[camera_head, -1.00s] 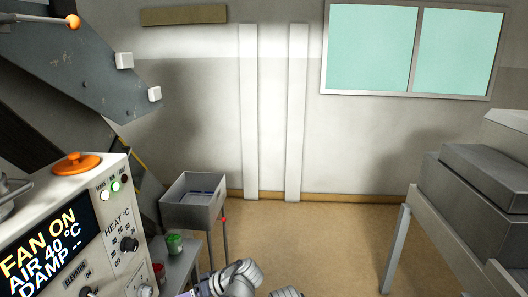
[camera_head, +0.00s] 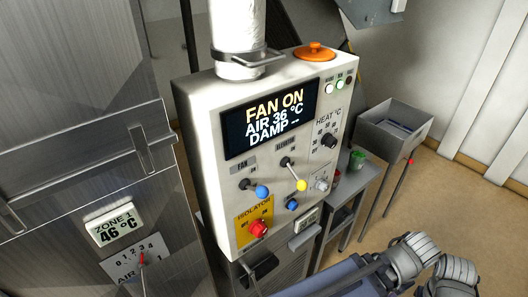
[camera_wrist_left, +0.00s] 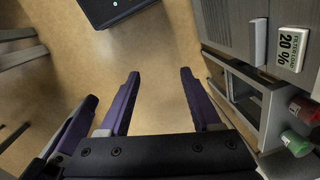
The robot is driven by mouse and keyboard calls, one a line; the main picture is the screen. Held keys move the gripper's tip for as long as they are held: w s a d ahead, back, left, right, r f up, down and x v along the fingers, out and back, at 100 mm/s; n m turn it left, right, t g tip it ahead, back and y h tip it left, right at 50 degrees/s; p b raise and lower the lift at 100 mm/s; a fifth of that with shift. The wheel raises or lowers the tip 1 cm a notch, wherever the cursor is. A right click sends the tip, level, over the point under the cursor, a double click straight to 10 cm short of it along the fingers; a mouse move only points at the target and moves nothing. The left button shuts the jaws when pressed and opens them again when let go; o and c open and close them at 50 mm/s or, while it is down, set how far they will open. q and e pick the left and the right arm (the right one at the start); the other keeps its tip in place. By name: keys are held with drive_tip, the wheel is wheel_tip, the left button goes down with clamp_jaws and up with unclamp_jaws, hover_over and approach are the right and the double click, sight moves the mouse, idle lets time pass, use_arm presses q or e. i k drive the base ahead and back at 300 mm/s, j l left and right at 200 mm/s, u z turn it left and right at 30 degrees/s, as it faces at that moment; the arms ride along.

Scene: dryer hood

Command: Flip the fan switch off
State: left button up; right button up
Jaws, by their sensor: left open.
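The fan switch (camera_head: 261,191) is a short lever with a blue knob under the FAN label on the cream control panel (camera_head: 205,150) in the head view. Its lever points right and slightly down. The panel's display (camera_head: 270,118) reads FAN ON, AIR 36 °C. My left gripper (camera_wrist_left: 160,75) shows in the left wrist view, its purple fingers apart with nothing between them and floor beyond. It is away from the switch, which is not in that view. My right gripper is not in view.
A yellow-knobbed elevator lever (camera_head: 301,184) is right of the fan switch. A red isolator knob (camera_head: 258,228) and a blue knob (camera_head: 291,204) sit below. A grey bin (camera_head: 392,135) and a small side table with a green can (camera_head: 357,158) stand to the right.

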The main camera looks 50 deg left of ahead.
sight(256, 190)
drive_tip(key=u, duration=0.9)
drive_tip(key=l+u, duration=0.1)
drive_tip(key=u, duration=1.3)
drive_tip(key=k+u, duration=0.1)
drive_tip(key=u, duration=0.35)
drive_tip(key=i+u, duration=0.25)
drive_tip(key=k, duration=0.1)
